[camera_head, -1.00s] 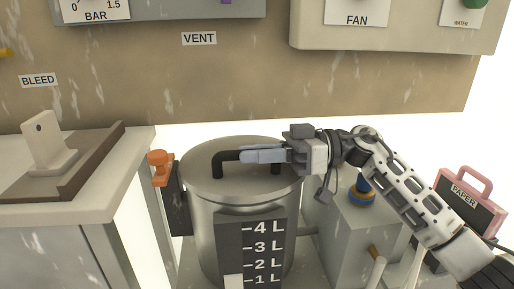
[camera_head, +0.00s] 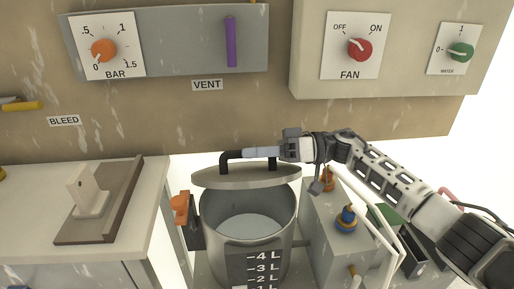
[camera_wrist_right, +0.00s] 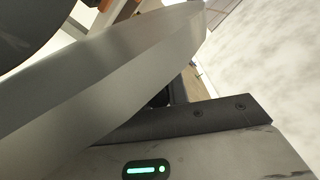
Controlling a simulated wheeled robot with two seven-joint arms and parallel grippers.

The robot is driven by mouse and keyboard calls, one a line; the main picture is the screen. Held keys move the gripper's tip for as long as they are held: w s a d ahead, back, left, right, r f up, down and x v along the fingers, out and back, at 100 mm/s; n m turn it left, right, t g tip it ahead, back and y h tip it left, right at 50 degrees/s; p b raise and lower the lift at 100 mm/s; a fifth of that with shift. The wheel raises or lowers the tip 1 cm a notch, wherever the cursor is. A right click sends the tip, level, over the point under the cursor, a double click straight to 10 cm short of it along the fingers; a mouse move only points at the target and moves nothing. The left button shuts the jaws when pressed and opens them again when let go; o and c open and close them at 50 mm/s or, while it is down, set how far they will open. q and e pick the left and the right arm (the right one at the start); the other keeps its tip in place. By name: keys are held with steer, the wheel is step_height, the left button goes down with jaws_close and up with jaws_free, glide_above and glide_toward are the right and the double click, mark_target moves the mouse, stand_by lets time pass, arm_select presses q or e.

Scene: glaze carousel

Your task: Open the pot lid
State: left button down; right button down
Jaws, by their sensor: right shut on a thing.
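The steel pot (camera_head: 211,243) stands in the lower middle of the head view with its mouth uncovered at the front, and a pale grey surface shows inside. Its round grey lid (camera_head: 240,180) is raised and tilted up at the back of the mouth. Whether the lid's rear edge touches the pot cannot be told. My right gripper (camera_head: 262,153) is shut on the lid's black handle (camera_head: 226,160), coming from the right. In the right wrist view a large grey metal shape (camera_wrist_right: 100,80) fills the left, probably the lid. My left gripper is out of view.
An orange clamp (camera_head: 181,207) sits at the pot's left. A counter (camera_head: 30,200) with a brown tray lies left. The wall panel (camera_head: 200,130) is close behind the lid.

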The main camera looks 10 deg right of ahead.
steer(key=shift+w+r+m+p, duration=0.6)
steer(key=shift+w+r+p, duration=0.2)
steer(key=shift+w+r, duration=0.1)
steer(key=shift+f, duration=0.1)
steer(key=c, duration=1.4)
jaws_free()
steer(key=shift+d, duration=0.1)
steer(key=shift+o, duration=0.2)
steer(key=d+b, duration=0.2)
steer(key=d, duration=1.4)
steer(key=shift+b, duration=0.3)
